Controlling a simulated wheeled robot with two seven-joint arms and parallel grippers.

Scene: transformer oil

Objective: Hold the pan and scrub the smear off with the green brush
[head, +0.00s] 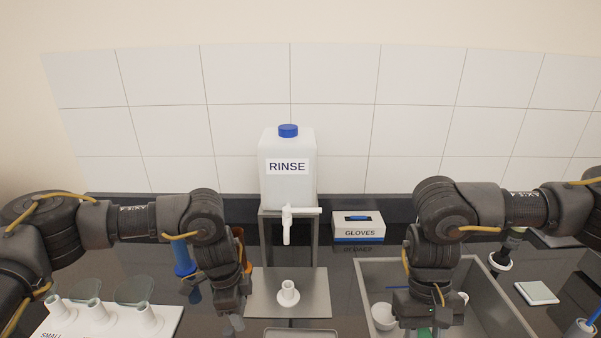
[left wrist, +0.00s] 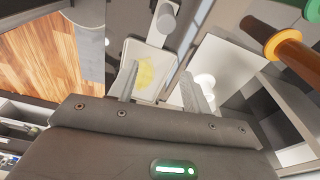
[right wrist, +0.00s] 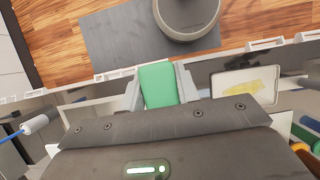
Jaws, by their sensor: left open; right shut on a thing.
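The pan (head: 298,333) is a shallow pale tray, cut off by the bottom edge of the head view. Its yellow smear (left wrist: 147,74) shows in the left wrist view, and the pan also shows in the right wrist view (right wrist: 245,90). My left gripper (head: 237,322) is open, with its fingers (left wrist: 160,92) over the near part of the pan; I cannot tell whether they touch it. My right gripper (head: 424,325) is shut on the green brush (right wrist: 158,85), right of the pan. Its bristles are hidden.
A white RINSE jug (head: 288,172) with a tap stands behind on a stand. A GLOVES box (head: 358,227) is behind. A grey basin (head: 497,310) holds white bowls at right. A white funnel rack (head: 100,322) is at left.

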